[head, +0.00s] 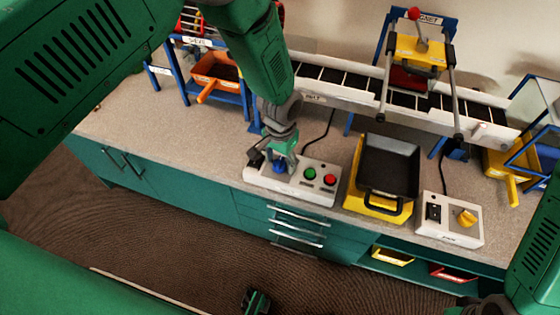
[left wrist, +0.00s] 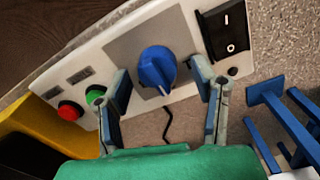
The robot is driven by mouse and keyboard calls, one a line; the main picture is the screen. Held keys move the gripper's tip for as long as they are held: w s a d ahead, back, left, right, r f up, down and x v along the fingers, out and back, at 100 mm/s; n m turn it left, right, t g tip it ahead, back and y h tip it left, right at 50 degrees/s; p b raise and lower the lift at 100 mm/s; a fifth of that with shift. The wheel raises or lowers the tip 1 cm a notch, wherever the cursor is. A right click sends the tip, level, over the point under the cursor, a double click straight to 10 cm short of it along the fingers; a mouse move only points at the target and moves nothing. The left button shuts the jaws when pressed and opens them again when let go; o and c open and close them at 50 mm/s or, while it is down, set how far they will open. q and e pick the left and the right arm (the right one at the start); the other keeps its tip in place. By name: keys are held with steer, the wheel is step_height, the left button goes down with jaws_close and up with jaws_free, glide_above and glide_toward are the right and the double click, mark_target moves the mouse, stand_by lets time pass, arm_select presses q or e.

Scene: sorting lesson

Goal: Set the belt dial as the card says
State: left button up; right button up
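The belt dial is a round blue knob (left wrist: 157,68) with a white pointer line, on a grey plate of a white control box (left wrist: 185,104). In the head view the dial (head: 279,168) is mostly covered by my left gripper (head: 282,158), which points down at it. In the left wrist view the fingers of my left gripper (left wrist: 160,78) are apart, one on each side of the dial. I cannot tell whether they touch it. My right arm is at the lower right of the head view; its gripper cannot be made out clearly. No readable card shows.
The same box has a green button (left wrist: 96,94), a red button (left wrist: 70,110) and a black rocker switch (left wrist: 225,35). A black tray (head: 388,166) on a yellow base and a second box with a yellow knob (head: 466,218) stand to the right. A conveyor (head: 340,84) runs behind.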

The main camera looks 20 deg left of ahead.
mark_target(280, 160)
arm_select(q)
steer(key=shift+s, duration=0.1)
step_height(280, 160, up, 12)
stand_by(0.5)
steer(key=shift+f, duration=0.15)
